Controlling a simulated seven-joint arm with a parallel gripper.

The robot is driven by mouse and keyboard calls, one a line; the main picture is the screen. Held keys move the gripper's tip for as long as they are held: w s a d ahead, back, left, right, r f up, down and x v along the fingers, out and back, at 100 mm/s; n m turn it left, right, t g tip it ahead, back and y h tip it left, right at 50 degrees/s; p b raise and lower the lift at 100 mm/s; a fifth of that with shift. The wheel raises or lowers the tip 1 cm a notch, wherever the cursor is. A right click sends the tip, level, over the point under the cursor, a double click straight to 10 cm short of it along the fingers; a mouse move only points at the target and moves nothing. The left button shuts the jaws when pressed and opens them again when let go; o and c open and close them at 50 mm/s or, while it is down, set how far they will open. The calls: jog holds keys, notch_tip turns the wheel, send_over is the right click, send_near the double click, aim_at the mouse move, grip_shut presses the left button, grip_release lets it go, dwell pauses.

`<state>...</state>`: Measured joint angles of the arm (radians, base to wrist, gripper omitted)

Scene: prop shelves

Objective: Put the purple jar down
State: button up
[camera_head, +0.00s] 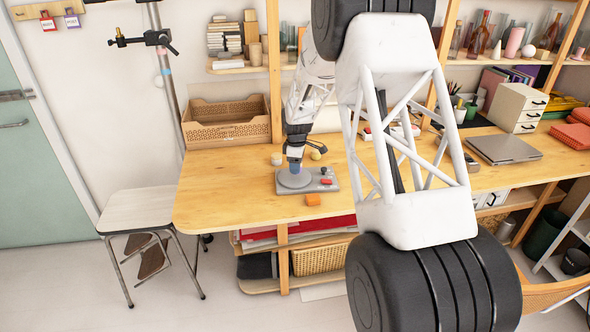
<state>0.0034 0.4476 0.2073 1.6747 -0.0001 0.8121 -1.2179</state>
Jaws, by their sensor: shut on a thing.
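My gripper (295,154) is far off and small, pointing down over the round pad of a grey device (320,186) on the wooden table. It is shut on a small bluish-purple thing (295,164), which seems to be the purple jar. Most of it is hidden by the gripper. It looks upright, just above or on the round pad; I cannot tell whether it touches.
An orange block (313,199) lies in front of the device. A cream cylinder (276,159) and a yellow ball (316,155) are behind it. A tan crate (228,131) stands at the back left. The left part of the wooden table (225,192) is clear.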

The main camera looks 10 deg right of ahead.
aim_at(295, 176)
jog(key=shift+w+f, duration=0.1)
jog(key=shift+w, duration=1.15)
jog(key=shift+f, duration=1.75)
jog(key=shift+f, duration=0.2)
jog(key=o, duration=1)
jog(key=shift+c, duration=0.2)
jog(key=shift+r, duration=0.2)
notch_tip(295, 176, up, 12)
